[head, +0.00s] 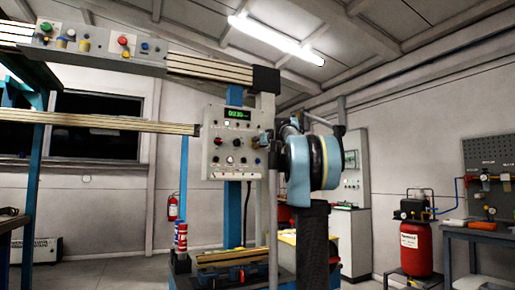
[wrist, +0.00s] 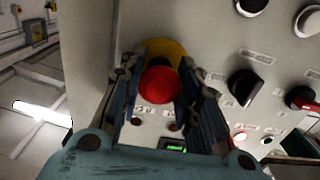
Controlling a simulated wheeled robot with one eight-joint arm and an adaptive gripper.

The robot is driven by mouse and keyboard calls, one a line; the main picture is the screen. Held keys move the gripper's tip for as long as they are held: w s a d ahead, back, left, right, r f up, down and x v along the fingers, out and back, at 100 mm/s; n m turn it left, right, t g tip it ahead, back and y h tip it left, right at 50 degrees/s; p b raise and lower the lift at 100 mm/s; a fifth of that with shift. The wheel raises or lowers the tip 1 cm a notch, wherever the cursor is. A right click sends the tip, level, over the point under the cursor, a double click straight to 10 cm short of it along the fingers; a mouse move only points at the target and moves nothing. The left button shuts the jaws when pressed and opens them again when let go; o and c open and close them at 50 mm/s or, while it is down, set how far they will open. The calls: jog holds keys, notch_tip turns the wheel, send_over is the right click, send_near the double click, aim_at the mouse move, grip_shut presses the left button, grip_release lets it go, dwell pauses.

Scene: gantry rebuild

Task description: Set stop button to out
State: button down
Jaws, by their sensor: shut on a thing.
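The stop button is a red mushroom head (wrist: 159,86) on a yellow collar, on a light grey control panel (wrist: 225,50). My gripper (wrist: 160,66) has a finger on each side of the red head and is shut on it. In the head view, my gripper (head: 267,139) reaches the right side of the panel (head: 215,157), which has a green display. The button itself is hidden there behind the gripper and wrist. The wrist view does not clearly show whether the button is pressed in or out.
A beam (head: 100,50) with more buttons runs at upper left. A red compressor (head: 416,248) and a workbench (head: 480,234) stand at right.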

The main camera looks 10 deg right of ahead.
jog(key=c, duration=1.1)
grip_release()
jog(key=shift+s+d, duration=0.1)
jog(key=shift+s, duration=0.1)
jog(key=v, duration=1.2)
